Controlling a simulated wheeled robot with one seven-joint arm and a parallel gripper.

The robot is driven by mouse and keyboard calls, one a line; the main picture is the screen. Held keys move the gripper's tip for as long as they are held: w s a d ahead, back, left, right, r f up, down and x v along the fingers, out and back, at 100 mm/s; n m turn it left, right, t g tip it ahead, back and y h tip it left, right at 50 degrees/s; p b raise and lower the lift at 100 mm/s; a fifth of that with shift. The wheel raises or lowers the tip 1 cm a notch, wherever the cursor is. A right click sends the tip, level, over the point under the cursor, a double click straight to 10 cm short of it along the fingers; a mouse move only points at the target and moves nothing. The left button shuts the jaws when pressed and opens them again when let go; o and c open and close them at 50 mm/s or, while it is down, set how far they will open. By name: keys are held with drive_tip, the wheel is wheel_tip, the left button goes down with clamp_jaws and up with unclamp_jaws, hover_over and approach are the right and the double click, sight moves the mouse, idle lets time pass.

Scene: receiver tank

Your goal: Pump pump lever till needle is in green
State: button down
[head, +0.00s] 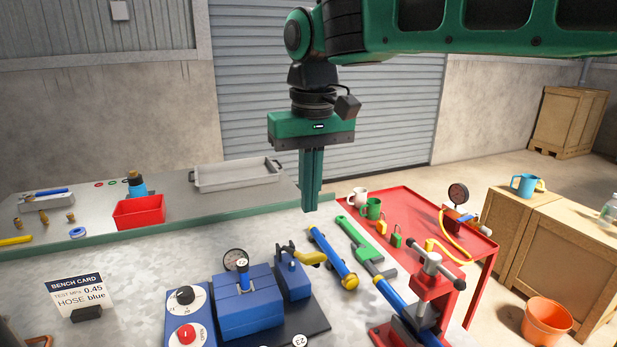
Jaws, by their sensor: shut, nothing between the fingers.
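My gripper (311,208) hangs pointing down above the back part of the bench, its green fingers shut together and empty. Below it on the grey bench stands a blue pump-like unit (250,300) with a small round gauge (235,260) on top; its needle and any green band are too small to read. A black and yellow handle (308,257) sticks out to the right above a smaller blue block (292,278); it may be the pump lever, but I cannot be sure. My gripper is apart from it, higher up. Another gauge (458,194) stands on the red cart.
A control box (186,315) has a black knob and red button. A blue tube with yellow ends (335,260), a green-handled tool (361,240) and a red vise (430,290) crowd the right; the red cart (400,205) stands behind.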

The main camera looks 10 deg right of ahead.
hover_over(312, 254)
wheel_tip(312, 254, down, 6)
drive_tip(key=shift+w+f, duration=0.1)
drive_tip(key=shift+f, duration=0.1)
drive_tip(key=shift+s+f, duration=0.2)
drive_tip(key=shift+f, duration=0.25)
drive_tip(key=shift+s, duration=0.1)
